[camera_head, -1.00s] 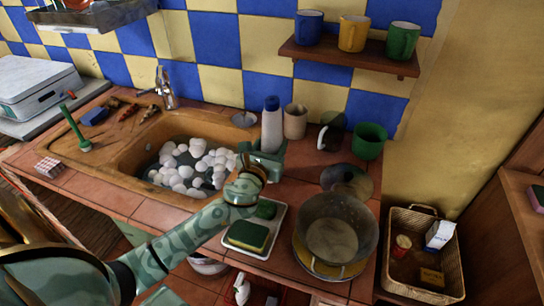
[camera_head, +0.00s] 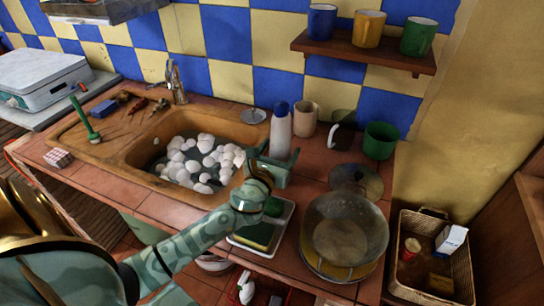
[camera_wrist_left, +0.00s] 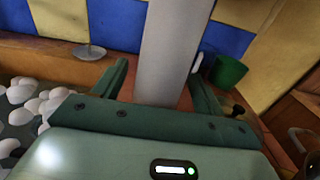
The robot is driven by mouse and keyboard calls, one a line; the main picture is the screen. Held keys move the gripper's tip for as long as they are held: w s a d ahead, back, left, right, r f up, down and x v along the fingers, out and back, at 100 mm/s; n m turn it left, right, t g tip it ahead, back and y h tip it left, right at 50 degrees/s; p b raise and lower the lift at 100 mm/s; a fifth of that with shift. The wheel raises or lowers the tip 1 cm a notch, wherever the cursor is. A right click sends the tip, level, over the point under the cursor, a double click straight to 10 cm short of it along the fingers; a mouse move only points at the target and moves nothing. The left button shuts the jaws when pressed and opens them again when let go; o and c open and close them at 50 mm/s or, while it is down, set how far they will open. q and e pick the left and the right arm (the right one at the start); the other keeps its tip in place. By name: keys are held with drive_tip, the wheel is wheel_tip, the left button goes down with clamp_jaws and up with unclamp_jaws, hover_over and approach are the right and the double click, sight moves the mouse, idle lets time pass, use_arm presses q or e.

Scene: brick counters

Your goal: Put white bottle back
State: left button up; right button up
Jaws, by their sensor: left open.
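The white bottle (camera_head: 279,138) with a blue cap stands upright on the tiled counter (camera_head: 170,208), right of the sink and beside a cream cup. My left gripper (camera_head: 273,168) is low at the bottle, on its near side. In the left wrist view the bottle (camera_wrist_left: 170,50) rises between the two spread fingers of my left gripper (camera_wrist_left: 158,92). The jaws are open, with visible gaps on both sides of the bottle. Its lower end is hidden behind the gripper body there. My right gripper is not in view.
The cream cup (camera_head: 305,118), a dark-and-white mug (camera_head: 342,134) and a green pot (camera_head: 380,140) stand close to the right. A glass-lidded pot (camera_head: 344,235) is nearer.

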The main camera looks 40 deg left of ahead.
use_arm(q)
drive_tip(key=v, duration=1.1)
drive_tip(key=shift+s+d+p, duration=0.1)
drive_tip(key=shift+s+p, duration=0.15)
drive_tip(key=shift+p, duration=0.05)
